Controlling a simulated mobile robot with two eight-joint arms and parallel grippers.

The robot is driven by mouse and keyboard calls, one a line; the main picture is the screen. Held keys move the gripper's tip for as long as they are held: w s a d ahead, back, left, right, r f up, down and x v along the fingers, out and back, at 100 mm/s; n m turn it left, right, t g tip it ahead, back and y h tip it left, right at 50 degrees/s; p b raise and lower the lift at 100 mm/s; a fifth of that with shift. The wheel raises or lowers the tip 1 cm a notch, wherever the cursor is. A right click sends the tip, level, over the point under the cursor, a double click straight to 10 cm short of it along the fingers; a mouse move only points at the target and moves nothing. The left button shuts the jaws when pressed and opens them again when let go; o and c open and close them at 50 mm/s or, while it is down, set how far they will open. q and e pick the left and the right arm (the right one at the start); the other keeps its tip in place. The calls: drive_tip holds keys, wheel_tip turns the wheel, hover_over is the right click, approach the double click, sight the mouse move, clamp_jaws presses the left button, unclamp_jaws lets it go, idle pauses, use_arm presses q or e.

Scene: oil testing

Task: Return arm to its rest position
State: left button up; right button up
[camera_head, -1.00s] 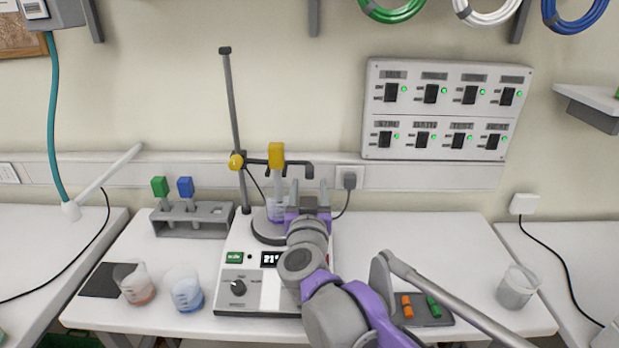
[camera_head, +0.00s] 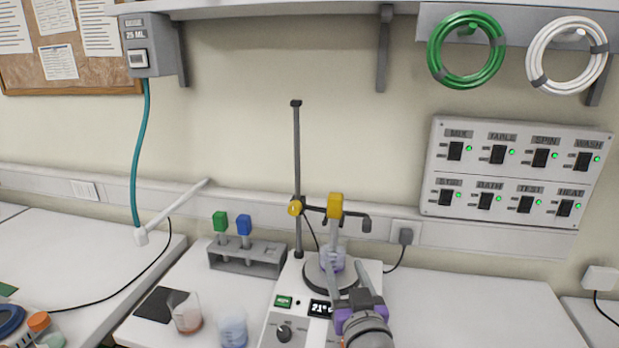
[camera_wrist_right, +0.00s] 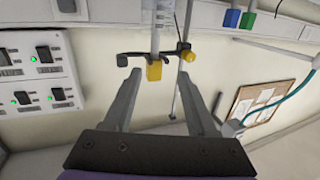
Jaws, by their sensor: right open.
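My right gripper (camera_head: 347,274) is open and empty, in front of the hotplate (camera_head: 284,333). Its fingers point up toward a small beaker (camera_head: 334,258) with bluish-purple liquid on the plate. One finger overlaps the beaker in the head view, and I cannot tell the gap. In the right wrist view, which looks upside down, the open gripper (camera_wrist_right: 160,80) has a yellow-capped probe (camera_wrist_right: 154,72) and clamp beyond its fingers. The probe (camera_head: 335,206) also shows in the head view, held over the beaker by a stand (camera_head: 297,150). My left gripper is not in view.
A rack (camera_head: 247,258) with green- and blue-topped tools stands left of the hotplate. The table (camera_head: 470,310) right of the hotplate is clear. A switch panel (camera_head: 515,172) hangs above.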

use_arm(q)
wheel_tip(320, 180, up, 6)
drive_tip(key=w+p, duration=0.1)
drive_tip(key=p, duration=0.3)
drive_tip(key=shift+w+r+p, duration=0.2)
drive_tip(key=shift+p, duration=0.15)
use_arm(e)
drive_tip(key=s+d+f+g, duration=0.2)
drive_tip(key=s+f+g, duration=0.2)
drive_tip(key=s+f, duration=0.3)
drive_tip(key=s+d+f+g, duration=0.3)
drive_tip(key=s+f+g, duration=0.1)
drive_tip(key=s+f, duration=0.3)
drive_tip(key=s+d+f+g+h, duration=0.1)
drive_tip(key=s+d+f+g, duration=0.1)
drive_tip(key=s+f+g, duration=0.2)
drive_tip(key=s+f, duration=0.3)
drive_tip(key=s, duration=0.1)
drive_tip(key=shift+d, duration=0.35)
drive_tip(key=shift+o, duration=0.3)
